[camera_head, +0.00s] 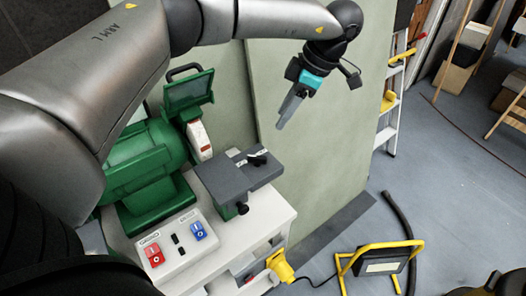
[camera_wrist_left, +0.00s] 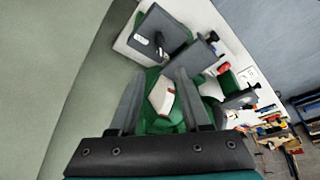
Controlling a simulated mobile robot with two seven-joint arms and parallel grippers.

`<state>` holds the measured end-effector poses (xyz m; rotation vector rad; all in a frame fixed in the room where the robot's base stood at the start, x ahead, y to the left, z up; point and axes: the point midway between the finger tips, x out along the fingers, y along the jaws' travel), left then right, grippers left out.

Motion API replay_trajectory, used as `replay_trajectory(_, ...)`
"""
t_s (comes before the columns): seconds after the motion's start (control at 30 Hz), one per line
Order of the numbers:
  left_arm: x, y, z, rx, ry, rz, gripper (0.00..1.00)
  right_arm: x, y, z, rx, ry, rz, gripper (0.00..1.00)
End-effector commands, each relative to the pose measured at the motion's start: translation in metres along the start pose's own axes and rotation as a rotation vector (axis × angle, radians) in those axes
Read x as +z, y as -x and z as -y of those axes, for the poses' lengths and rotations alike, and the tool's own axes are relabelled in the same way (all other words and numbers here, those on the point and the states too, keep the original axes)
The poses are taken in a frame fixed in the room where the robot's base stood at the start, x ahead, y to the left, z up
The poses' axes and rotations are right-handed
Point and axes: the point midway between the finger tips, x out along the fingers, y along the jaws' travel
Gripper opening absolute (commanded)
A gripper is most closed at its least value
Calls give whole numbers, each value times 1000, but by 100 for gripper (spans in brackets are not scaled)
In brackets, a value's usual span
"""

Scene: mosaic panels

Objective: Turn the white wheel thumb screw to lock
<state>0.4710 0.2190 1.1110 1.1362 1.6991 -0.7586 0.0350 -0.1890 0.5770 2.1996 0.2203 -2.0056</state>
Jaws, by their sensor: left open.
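The white wheel (camera_head: 200,141) is on the green grinder (camera_head: 140,165) at the left in the head view; it also shows in the left wrist view (camera_wrist_left: 162,96). A grey tool rest plate (camera_head: 238,181) sits in front of it, with a black knob (camera_head: 257,159) on top and another black knob (camera_head: 242,208) at its front edge. I cannot tell for certain which knob is the thumb screw. My left gripper (camera_head: 281,126) is open and empty, in the air above and to the right of the plate, touching nothing.
A white control panel with a red switch (camera_head: 153,254) and a blue switch (camera_head: 198,231) is in front of the grinder. A pale green panel (camera_head: 310,160) stands behind. A yellow work lamp (camera_head: 382,262) and a ladder (camera_head: 392,115) are at the right. The air around my left gripper is clear.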

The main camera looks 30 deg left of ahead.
Motion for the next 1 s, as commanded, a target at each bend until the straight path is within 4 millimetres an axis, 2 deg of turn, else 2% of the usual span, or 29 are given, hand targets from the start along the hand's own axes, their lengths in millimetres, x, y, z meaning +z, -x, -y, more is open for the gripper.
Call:
replay_trajectory(0.17, -2, -20, 0, -3, 1, -8, 48, 0, 1, 0, 0, 0, 0, 67)
replay_trajectory(0.5, -1, -93, 1, -5, 1, -5, 48, 0, 2, 0, 0, 0, 0, 67)
replay_trajectory(0.7, -1, -129, 1, -3, 2, -4, 48, 0, 2, 0, 0, 0, 0, 67)
replay_trajectory(0.83, -1, -143, 0, -2, 3, -2, 48, 0, 2, 0, 0, 0, 0, 67)
replay_trajectory(1.0, -1, -151, 1, -2, 1, -2, 48, 0, 1, 0, 0, 0, 0, 67)
